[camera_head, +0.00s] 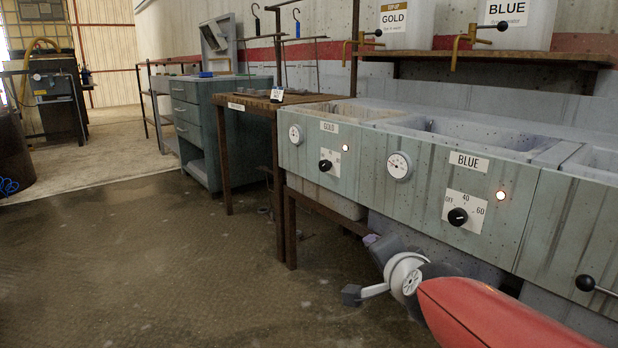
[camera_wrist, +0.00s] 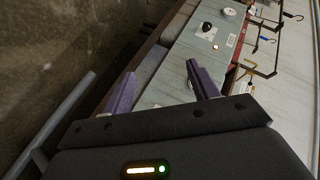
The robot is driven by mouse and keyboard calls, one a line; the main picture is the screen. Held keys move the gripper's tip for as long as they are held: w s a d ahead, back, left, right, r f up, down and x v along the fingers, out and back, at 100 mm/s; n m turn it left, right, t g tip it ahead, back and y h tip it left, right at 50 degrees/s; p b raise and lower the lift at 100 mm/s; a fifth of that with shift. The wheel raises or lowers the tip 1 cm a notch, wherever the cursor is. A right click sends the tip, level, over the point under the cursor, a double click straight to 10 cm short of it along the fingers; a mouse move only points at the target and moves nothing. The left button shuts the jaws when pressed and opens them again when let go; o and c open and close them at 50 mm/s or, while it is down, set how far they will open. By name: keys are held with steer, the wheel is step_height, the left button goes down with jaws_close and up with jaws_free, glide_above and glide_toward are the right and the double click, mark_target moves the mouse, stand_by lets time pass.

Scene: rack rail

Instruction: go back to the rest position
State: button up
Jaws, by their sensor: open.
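My gripper (camera_wrist: 160,70) shows in the wrist view with its two purple fingers wide apart and nothing between them. Beyond the fingers is the pale green front of the tank row, with a black knob (camera_wrist: 207,27), a lit lamp and a white dial. In the head view my arm reaches in low at the lower right, in front of the tank fronts (camera_head: 425,190). A small purple part shows just below the tank front there; most of my gripper is hidden behind my arm.
The GOLD knob (camera_head: 325,165) and BLUE knob (camera_head: 457,217) are on the tank fronts. A black-knobbed lever (camera_head: 586,283) sticks out at right. A wooden table (camera_head: 262,104) and grey drawer cabinet (camera_head: 208,123) stand left. Open floor (camera_head: 150,260) lies at front left.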

steer(key=s+d+f+n+g+h, duration=0.1)
steer(key=s+f+n+g, duration=0.4)
steer(key=s, duration=0.6)
steer(key=s+d+f+n+g, duration=0.1)
steer(key=s+f+n+g, duration=0.25)
steer(key=s+n, duration=0.5)
step_height(320, 180, up, 12)
steer(key=s+m+p, duration=0.1)
steer(key=m+p, duration=0.1)
steer(key=p, duration=1.1)
steer(key=shift+r+t, duration=0.2)
steer(key=shift+t, duration=0.25)
stand_by(3.8)
